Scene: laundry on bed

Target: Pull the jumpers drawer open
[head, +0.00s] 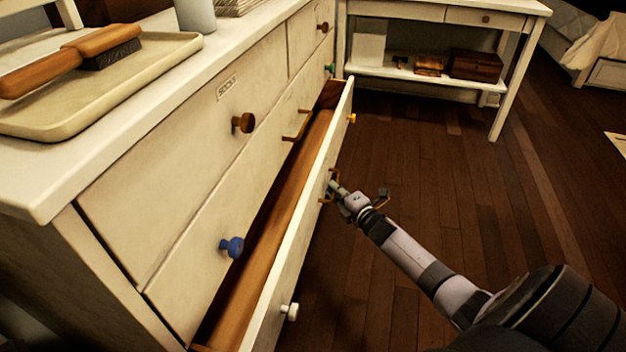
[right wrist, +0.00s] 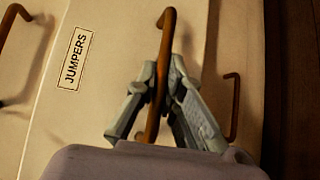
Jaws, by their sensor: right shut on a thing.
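The jumpers drawer (head: 310,211) is a long white drawer standing partly open, with its brown wooden inside (head: 262,262) showing. Its front carries a label reading JUMPERS (right wrist: 75,58) in the right wrist view. My right gripper (head: 333,187) is at the drawer front in the head view. In the right wrist view its fingers (right wrist: 160,92) are shut around the brown bar handle (right wrist: 166,50), one on each side. My left gripper is not in view.
The white dresser (head: 62,243) has shut drawers above, one labelled SOCKS (head: 227,86). A tray (head: 150,72) with a brush (head: 80,58) lies on top. A white side table (head: 515,60) stands beyond. The wooden floor (head: 440,180) before the drawer is clear apart from my arm.

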